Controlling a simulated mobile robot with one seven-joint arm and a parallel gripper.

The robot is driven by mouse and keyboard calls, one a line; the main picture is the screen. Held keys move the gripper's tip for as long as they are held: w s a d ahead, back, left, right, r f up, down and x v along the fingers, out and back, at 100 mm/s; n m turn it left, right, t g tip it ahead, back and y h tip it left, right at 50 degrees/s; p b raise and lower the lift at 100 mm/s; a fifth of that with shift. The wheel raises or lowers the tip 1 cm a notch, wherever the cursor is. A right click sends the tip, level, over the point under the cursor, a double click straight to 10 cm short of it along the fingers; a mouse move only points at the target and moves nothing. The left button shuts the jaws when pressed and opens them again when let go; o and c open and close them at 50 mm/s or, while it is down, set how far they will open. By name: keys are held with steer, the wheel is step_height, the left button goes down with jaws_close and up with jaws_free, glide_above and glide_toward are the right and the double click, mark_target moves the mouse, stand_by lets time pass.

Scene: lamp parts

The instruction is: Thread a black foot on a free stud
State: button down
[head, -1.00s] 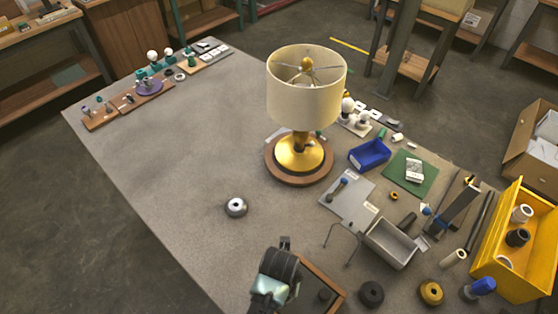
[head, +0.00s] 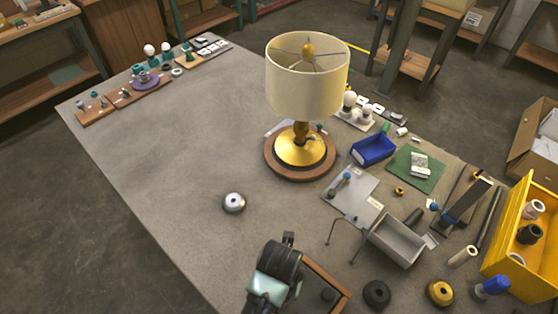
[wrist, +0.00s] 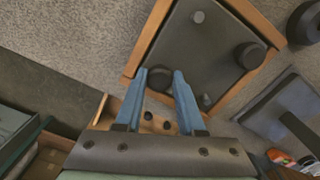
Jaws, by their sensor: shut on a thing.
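In the wrist view my gripper (wrist: 160,76) has its two blue fingers shut on a black foot (wrist: 160,79), a dark round piece between the fingertips. It is over the near left corner of a dark panel in a wooden frame (wrist: 140,50). Whether the held foot touches the panel or a stud there, I cannot tell. Another black foot (wrist: 248,55) sits at the panel's right corner. A bare grey stud (wrist: 198,17) shows at the far corner, and a small stud-like piece (wrist: 206,100) at the near right. In the head view my arm hides the fingertips.
A wooden tray (wrist: 105,108) with small dark pieces lies below the panel in the wrist view. In the head view, a black ring (head: 377,294), a gold piece (head: 440,292) and a grey bin (head: 398,241) stand right of the frame. A lamp (head: 300,150) stands behind; the left table is mostly clear.

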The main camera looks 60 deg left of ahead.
steer(key=shift+s+d+f+p, duration=0.25)
steer(key=shift+s+f+p, duration=0.05)
steer(key=shift+m, duration=0.4)
steer(key=shift+p, duration=0.3)
steer(key=shift+a+m, duration=0.2)
steer(key=shift+m, duration=1.4)
steer(key=shift+w+d+m, duration=0.1)
steer(key=shift+w+m, duration=0.05)
steer(key=shift+m, duration=0.15)
